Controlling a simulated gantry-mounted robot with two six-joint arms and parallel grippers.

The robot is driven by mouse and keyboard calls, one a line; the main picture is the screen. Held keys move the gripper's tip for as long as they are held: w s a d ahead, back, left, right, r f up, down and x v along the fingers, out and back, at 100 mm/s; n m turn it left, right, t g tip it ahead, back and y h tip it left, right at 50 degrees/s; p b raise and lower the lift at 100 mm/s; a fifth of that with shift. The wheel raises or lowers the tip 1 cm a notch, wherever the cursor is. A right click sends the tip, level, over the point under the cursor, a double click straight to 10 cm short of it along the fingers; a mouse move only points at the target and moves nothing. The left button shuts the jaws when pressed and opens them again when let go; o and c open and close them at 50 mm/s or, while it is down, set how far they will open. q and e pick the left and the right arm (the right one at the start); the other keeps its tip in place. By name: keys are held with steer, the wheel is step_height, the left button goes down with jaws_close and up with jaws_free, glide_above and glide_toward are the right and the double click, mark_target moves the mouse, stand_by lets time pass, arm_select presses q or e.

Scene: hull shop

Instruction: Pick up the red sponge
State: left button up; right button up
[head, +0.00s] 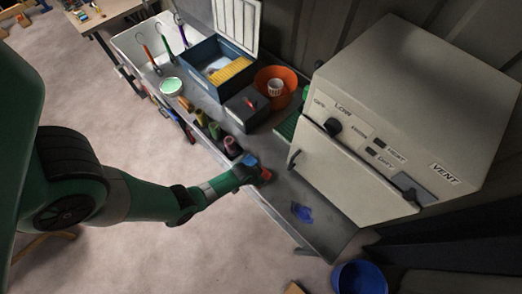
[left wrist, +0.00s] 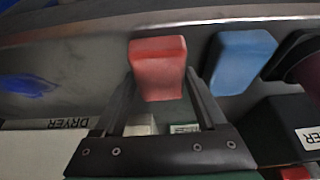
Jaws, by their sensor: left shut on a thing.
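The red sponge (left wrist: 157,65) is a block that sits between the two fingers of my left gripper (left wrist: 160,92) in the left wrist view. The gripper is shut on it. In the head view the red sponge (head: 266,175) shows as a small patch at the tip of my left gripper (head: 258,170), at the bench's front edge. A blue sponge (left wrist: 243,60) stands just right of the red one in the left wrist view, apart from the gripper. I cannot tell whether the red sponge still touches the bench. My right gripper is not in view.
A pale cabinet (head: 380,180) marked VENT stands at the right of the grey bench (head: 325,232). A blue crumpled thing (head: 302,212) lies before it. Behind are an orange bucket (head: 290,80), a black box (head: 240,110) and several spools (head: 214,131). A blue bucket (head: 360,278) stands below.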

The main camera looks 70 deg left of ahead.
arm_select(q)
step_height(320, 180, up, 10)
steer(key=p, duration=0.5)
stand_by(0.4)
